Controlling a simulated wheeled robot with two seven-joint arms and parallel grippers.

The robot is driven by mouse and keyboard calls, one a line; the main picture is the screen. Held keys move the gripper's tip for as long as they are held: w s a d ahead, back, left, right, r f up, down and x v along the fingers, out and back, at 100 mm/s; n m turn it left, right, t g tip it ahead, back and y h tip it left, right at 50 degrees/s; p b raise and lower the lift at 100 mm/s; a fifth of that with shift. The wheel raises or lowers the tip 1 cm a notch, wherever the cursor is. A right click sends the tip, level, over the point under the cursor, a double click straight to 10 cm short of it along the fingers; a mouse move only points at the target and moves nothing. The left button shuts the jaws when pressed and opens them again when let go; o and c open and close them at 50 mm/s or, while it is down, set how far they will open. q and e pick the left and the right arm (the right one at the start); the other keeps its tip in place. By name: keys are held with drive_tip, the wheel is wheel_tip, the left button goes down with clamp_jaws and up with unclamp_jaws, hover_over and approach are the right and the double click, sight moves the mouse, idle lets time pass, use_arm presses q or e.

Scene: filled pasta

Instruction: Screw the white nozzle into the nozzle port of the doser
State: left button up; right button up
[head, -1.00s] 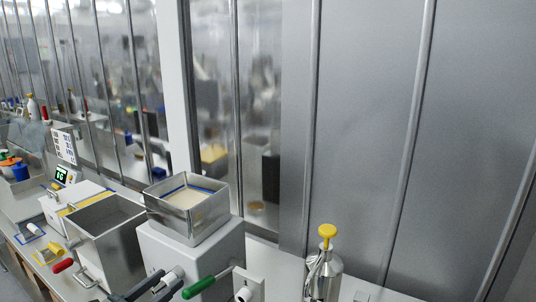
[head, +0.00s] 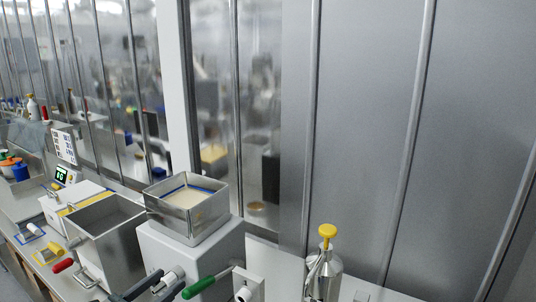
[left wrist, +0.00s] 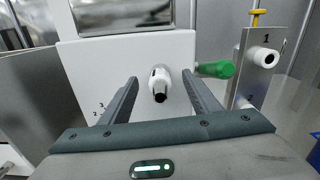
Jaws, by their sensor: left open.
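The doser (head: 205,252) is a white box with a steel hopper on top. A white nozzle (left wrist: 160,74) with a dark end projects from the doser's front face in the left wrist view. It also shows in the head view (head: 175,274). It sits at the port, but how far it is screwed in I cannot tell. My left gripper (left wrist: 160,88) is open, its two dark fingers on either side of the nozzle with gaps visible. In the head view its fingers (head: 155,283) show at the bottom edge. My right gripper is not in view.
A green handle (left wrist: 215,69) sticks out right of the nozzle. Beside it stands a plate marked 1 and 2 (left wrist: 252,72), with another white cylindrical piece (left wrist: 264,58) on it. A steel bin (head: 105,237) is left of the doser; a yellow-topped steel bottle (head: 325,275) stands right.

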use_arm(q)
drive_tip(key=shift+s, duration=0.1)
drive_tip(key=b+v, duration=0.4)
drive_tip(key=v, duration=0.3)
idle(0.8)
idle(0.3)
